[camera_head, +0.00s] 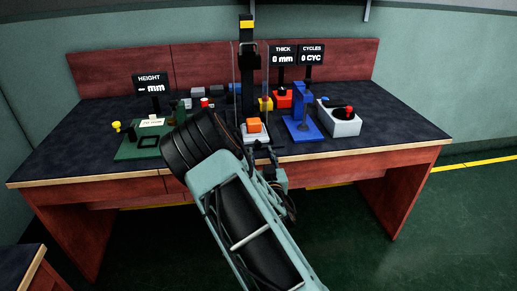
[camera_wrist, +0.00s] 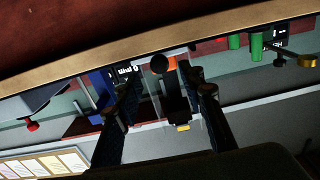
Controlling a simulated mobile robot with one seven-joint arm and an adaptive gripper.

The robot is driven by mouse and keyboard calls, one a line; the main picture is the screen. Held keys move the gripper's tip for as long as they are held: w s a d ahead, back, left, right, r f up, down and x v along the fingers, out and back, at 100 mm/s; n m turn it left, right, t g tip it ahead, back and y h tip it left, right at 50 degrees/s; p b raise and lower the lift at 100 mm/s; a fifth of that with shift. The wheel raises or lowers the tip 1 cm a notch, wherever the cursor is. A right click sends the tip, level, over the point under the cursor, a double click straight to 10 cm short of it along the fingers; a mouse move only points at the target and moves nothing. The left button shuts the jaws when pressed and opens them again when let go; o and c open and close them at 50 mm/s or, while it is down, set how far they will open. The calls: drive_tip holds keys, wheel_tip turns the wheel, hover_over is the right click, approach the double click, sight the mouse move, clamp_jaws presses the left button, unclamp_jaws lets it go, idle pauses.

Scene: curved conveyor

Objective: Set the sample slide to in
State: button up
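A pale slide plate (camera_head: 262,138) with an orange block (camera_head: 253,125) on it sits at the foot of a tall black press (camera_head: 248,75) with clear side guards, at the bench's middle. How far in the plate sits, I cannot tell. My gripper shows in the wrist view (camera_wrist: 163,82) with its two dark fingers spread apart and nothing held. Between and beyond the fingers are the orange block (camera_wrist: 172,62) and a round black knob (camera_wrist: 160,63). In the head view my arm reaches to the bench's front edge, and the fingertips are partly hidden.
A green height gauge fixture (camera_head: 135,148) stands left. A blue stand (camera_head: 302,125) and a grey box with a red knob (camera_head: 342,122) stand right. Signs reading HEIGHT (camera_head: 150,83), THICK (camera_head: 283,54) and CYCLES (camera_head: 312,54) rise behind. Open floor lies before the bench.

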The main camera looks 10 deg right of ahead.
sight(258, 145)
drive_tip(key=shift+w, duration=2.3)
clamp_jaws()
